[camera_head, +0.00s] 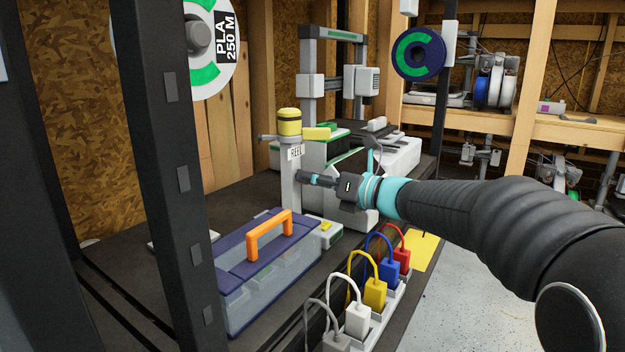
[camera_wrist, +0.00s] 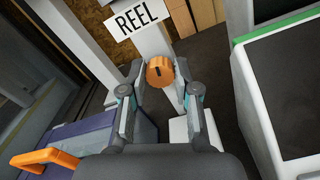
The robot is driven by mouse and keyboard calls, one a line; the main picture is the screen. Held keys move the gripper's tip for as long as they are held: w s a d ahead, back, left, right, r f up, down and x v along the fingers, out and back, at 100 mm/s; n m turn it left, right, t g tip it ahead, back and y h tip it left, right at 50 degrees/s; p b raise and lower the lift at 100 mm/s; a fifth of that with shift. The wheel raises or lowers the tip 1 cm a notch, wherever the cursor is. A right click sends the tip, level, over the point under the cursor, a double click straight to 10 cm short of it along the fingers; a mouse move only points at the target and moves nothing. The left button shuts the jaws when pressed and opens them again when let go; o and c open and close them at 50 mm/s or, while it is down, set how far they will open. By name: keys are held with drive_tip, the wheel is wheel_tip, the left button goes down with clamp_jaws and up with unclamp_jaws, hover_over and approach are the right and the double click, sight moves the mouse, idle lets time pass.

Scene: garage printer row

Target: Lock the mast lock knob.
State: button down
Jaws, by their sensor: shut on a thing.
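The mast lock knob (camera_wrist: 160,66) is a round orange knob with a short dark mark on its face, on the grey mast just below a white REEL label (camera_wrist: 138,18). My gripper (camera_wrist: 160,78) has one finger on each side of the knob and is shut on it. In the head view my gripper (camera_head: 308,180) reaches in from the right to the grey mast (camera_head: 290,192), below the label and a yellow-topped cap (camera_head: 289,122). The knob is hidden there behind my fingers.
A clear toolbox with a blue lid and orange handle (camera_head: 268,232) stands in front of the mast. A power strip with several coloured plugs (camera_head: 374,294) lies along the bench edge. A printer (camera_head: 400,155) stands close behind my gripper. A dark post (camera_head: 165,150) rises at left.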

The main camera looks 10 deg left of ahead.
drive_tip(key=shift+f+m+p, duration=0.15)
drive_tip(key=shift+m+p, duration=2.4)
drive_tip(key=shift+m, duration=5.25)
drive_tip(key=c, duration=0.9)
unclamp_jaws()
drive_tip(key=shift+o, duration=0.3)
drive_tip(key=shift+d, duration=0.1)
drive_tip(key=v, duration=1.1)
drive_tip(key=shift+d, duration=0.4)
